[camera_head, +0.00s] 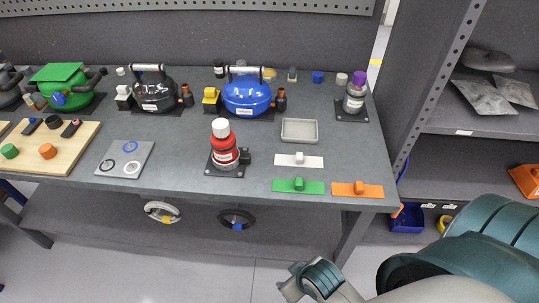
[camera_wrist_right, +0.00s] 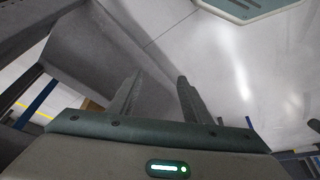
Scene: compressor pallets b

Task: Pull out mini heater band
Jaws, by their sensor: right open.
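I cannot tell for sure which thing is the mini heater band. A red bottle-shaped unit (camera_head: 222,142) with a white cap stands upright on a dark mat, with a dark block (camera_head: 245,157) at its lower right side. Below the table front are a pale ring (camera_head: 161,212) with a yellow part and a black ring (camera_head: 236,219) with a blue part. My right gripper (camera_head: 290,287) is low in front of the table, apart from all of these. In the right wrist view its fingers (camera_wrist_right: 156,80) are apart with nothing between them. My left gripper is out of view.
The grey table (camera_head: 190,190) carries green, black and blue compressors (camera_head: 246,97) at the back. A grey tray (camera_head: 300,130) and white, green and orange plates (camera_head: 357,189) are at the right. A dark shelf (camera_head: 470,165) stands right. The floor in front is clear.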

